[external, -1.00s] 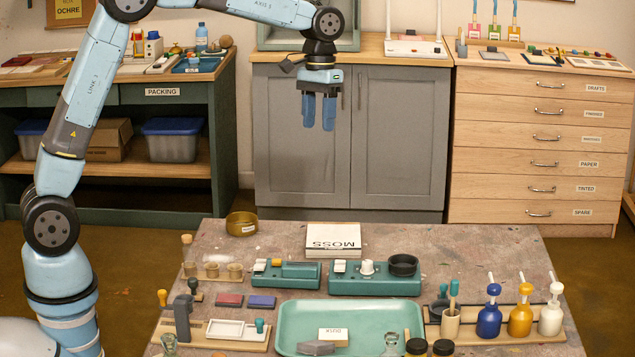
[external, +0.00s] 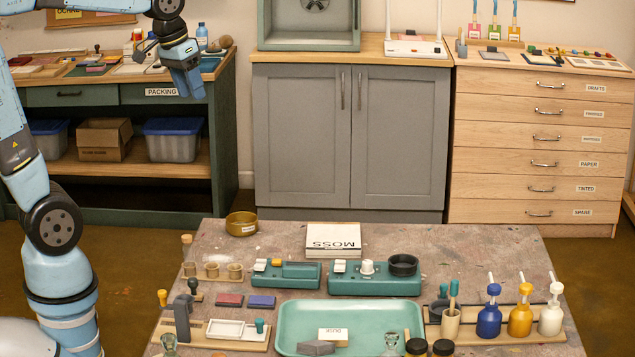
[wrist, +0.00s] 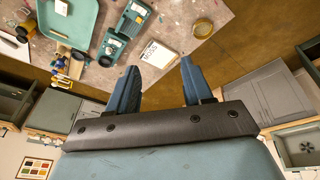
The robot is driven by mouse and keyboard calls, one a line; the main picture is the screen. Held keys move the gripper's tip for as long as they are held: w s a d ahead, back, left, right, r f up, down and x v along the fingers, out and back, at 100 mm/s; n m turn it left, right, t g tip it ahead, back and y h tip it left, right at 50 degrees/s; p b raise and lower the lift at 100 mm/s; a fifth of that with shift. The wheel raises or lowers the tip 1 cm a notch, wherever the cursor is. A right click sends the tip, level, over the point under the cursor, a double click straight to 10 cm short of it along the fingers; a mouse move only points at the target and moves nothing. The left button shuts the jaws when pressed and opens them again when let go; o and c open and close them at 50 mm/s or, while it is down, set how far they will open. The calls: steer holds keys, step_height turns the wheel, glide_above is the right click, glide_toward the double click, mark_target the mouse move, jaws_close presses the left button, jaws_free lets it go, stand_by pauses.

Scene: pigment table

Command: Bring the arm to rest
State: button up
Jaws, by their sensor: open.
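My gripper (external: 188,92) hangs in the upper left of the external view, in front of the packing bench and well clear of the pigment table (external: 480,250). In the wrist view my gripper (wrist: 157,82) shows its two blue fingers spread apart with nothing between them. The pigment table also shows in the wrist view (wrist: 165,20), tilted, beyond the fingers.
The packing bench (external: 60,97) stands behind my gripper. Grey cabinets (external: 350,140) and drawers (external: 540,140) line the wall.

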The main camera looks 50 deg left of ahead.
steer(key=s+a+f+t, duration=0.1)
steer(key=s+a+f, duration=0.1)
steer(key=s, duration=0.4)
steer(key=s+a+f+t, duration=0.1)
steer(key=s+a+f, duration=0.1)
steer(key=s, duration=0.4)
steer(key=shift+s+a+f+y, duration=0.2)
steer(key=shift+s+y, duration=0.15)
steer(key=shift+y, duration=0.05)
stand_by(0.7)
